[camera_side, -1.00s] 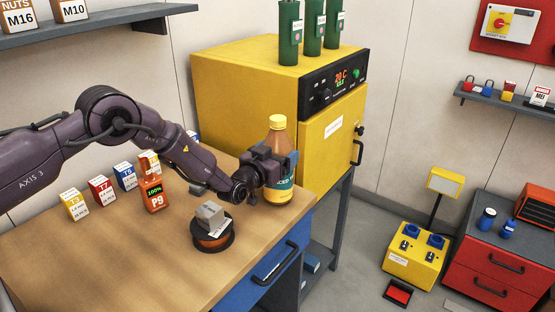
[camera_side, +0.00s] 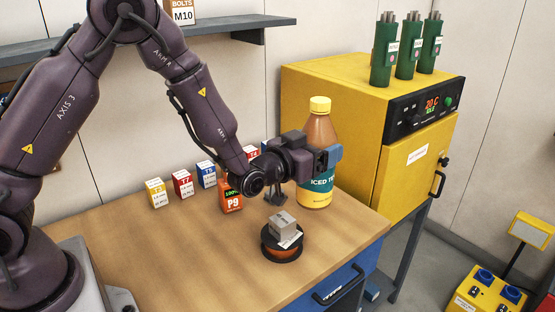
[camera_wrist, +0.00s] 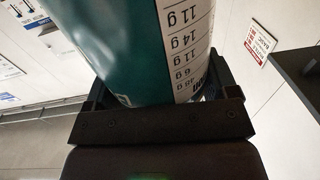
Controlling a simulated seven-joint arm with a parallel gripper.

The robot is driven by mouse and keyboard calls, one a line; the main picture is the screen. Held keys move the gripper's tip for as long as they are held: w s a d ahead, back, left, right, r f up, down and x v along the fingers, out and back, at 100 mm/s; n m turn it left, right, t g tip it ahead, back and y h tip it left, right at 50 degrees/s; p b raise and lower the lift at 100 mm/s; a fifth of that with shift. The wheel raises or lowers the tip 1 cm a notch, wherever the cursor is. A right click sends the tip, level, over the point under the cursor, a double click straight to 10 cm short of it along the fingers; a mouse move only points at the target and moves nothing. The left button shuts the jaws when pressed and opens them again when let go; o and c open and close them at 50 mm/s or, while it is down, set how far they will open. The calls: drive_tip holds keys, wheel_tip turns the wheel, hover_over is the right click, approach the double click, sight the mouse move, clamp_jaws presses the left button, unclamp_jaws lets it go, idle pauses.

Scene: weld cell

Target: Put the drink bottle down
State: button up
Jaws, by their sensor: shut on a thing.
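The drink bottle (camera_side: 320,135) has a yellow cap, brown drink and a teal "ICED TEA" label. It stands upright in my gripper (camera_side: 322,160), over the back right part of the wooden bench (camera_side: 200,265). My gripper is shut around its label. I cannot tell whether its base touches the bench. In the wrist view the bottle's teal label and white printed table (camera_wrist: 150,45) fill the middle, between the dark jaws; its base is hidden.
A dark spool with a grey block (camera_side: 284,229) stands in front of the bottle. An orange P9 pack (camera_side: 230,196) and several small boxes (camera_side: 182,184) line the back. A yellow oven (camera_side: 340,95) stands behind right. The bench's front left is clear.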

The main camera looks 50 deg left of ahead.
sight(312, 122)
wheel_tip(312, 122, up, 6)
drive_tip(key=shift+s+f, duration=0.1)
drive_tip(key=shift+f, duration=0.05)
drive_tip(key=s+a+f+n+g+y, duration=0.1)
drive_tip(key=s+a+n+g+y, duration=0.5)
drive_tip(key=a, duration=0.7)
drive_tip(key=s+a+n+g+y, duration=0.1)
drive_tip(key=s+a+n+y, duration=0.5)
drive_tip(key=a, duration=0.7)
drive_tip(key=s+a+n+g+y, duration=0.1)
drive_tip(key=s+a+n+g, duration=0.3)
drive_tip(key=s, duration=0.3)
drive_tip(key=s+a+n+g+y, duration=0.2)
drive_tip(key=s+a+g, duration=0.3)
drive_tip(key=s+g, duration=0.15)
drive_tip(key=s+a+n+g+y, duration=0.1)
drive_tip(key=s+a+n+g, duration=0.1)
drive_tip(key=s+a+g, duration=0.45)
wheel_tip(312, 122, down, 17)
drive_tip(key=s+d+t, duration=0.1)
drive_tip(key=s+d, duration=0.1)
drive_tip(key=shift+d+f, duration=0.15)
drive_tip(key=shift+d, duration=0.15)
drive_tip(key=shift+f, duration=0.15)
